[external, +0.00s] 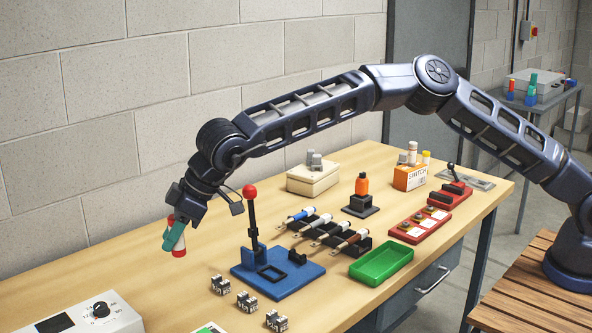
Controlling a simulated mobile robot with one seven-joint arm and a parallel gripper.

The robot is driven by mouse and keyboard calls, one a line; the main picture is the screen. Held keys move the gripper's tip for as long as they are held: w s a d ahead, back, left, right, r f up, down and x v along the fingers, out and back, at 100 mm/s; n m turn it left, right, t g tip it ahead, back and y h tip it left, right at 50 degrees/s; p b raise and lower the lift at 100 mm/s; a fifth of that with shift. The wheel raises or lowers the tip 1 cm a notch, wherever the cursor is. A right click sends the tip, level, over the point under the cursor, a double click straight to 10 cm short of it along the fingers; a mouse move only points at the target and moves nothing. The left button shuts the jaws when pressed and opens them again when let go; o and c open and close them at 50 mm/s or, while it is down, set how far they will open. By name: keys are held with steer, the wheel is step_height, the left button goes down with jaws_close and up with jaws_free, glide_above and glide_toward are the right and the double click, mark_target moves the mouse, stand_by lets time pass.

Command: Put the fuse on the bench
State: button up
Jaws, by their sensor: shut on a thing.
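My gripper (174,236) is at the left, over the rear left part of the wooden bench (130,270). It is shut on a red-and-white cylinder, which looks like the fuse (180,248). The fuse is roughly upright and slightly tilted, with a teal finger across its front hiding part of it. I cannot tell whether its lower end touches the bench.
A blue lever press (278,277) with a red knob stands right of my gripper. Small metal blocks (246,301) and a white dial box (82,318) are in front.

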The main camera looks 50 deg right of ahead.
step_height(320, 180, down, 18)
steer(key=shift+r, duration=0.15)
stand_by(0.4)
steer(key=o, duration=1)
steer(key=v, duration=1.2)
